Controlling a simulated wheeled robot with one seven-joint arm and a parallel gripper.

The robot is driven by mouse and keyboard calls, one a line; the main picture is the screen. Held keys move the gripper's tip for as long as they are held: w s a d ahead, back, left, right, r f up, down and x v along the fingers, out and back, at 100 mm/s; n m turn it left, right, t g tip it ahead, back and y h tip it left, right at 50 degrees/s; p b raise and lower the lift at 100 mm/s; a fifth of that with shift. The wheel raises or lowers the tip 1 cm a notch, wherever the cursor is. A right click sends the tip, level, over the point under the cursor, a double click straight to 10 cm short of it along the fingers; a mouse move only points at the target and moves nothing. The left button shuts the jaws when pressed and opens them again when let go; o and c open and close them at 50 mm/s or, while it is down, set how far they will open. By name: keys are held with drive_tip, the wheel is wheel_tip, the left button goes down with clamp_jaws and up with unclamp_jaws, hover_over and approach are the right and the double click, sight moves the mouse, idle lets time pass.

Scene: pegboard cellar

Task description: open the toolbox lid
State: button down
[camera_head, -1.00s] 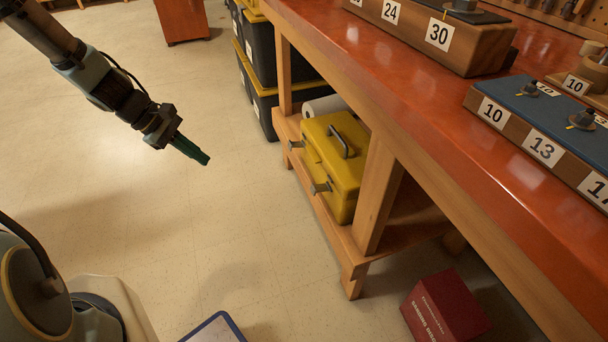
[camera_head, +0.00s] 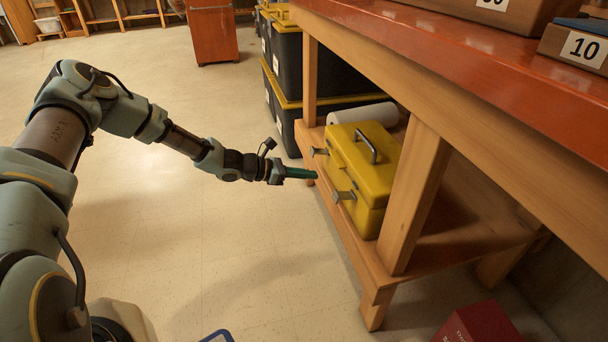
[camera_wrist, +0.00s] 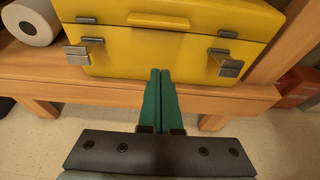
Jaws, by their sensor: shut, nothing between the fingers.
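The yellow toolbox (camera_head: 365,170) sits on the low wooden shelf under the red workbench, its lid closed. A dark handle (camera_head: 366,147) stands on its lid. Two grey latches stick out from its front, one far (camera_head: 319,151) and one near (camera_head: 343,195). In the wrist view the toolbox (camera_wrist: 165,50) fills the top, with a left latch (camera_wrist: 78,54) and a right latch (camera_wrist: 229,66). My gripper (camera_head: 315,174) has green fingers, shut and empty, just in front of the toolbox between the latches. In the wrist view the fingertips (camera_wrist: 160,72) overlap the box's lower front; contact cannot be told.
A wooden bench leg (camera_head: 412,195) stands right beside the toolbox. A white paper roll (camera_head: 360,113) lies behind it. Black bins with yellow lids (camera_head: 310,75) are stacked beyond. A red box (camera_head: 480,325) is on the floor. The floor to the left is open.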

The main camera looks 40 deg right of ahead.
drive_tip(key=b+x, duration=0.1)
drive_tip(key=x, duration=0.4)
drive_tip(key=shift+s+d+f, duration=0.15)
drive_tip(key=shift+d, duration=0.15)
drive_tip(key=shift+d+r, duration=0.2)
drive_tip(key=shift+r, duration=1.8)
